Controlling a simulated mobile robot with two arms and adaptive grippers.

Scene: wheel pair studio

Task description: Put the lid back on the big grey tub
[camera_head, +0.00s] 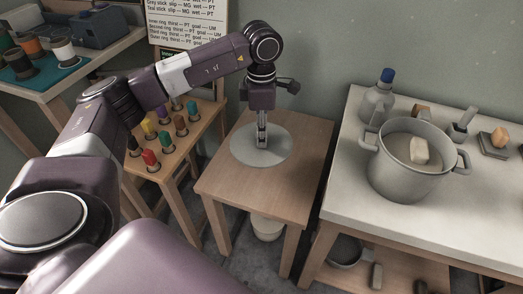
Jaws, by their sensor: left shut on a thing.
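The lid, a flat round grey disc (242,148), is at the small wooden table in the middle of the view. My left gripper (262,142) points straight down at the lid's middle and is shut on its knob. The fingers hide most of the knob. I cannot tell whether the lid rests on the tabletop or is just above it. The big grey tub (396,177) stands open on the pale table to the right. It has two side handles, and a pale block (419,151) shows inside its mouth. My right gripper is not in view.
A blue-capped bottle (379,100) stands behind the tub, and several small blocks and brushes lie to its right. A gap separates the wooden table from the pale table (345,150).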

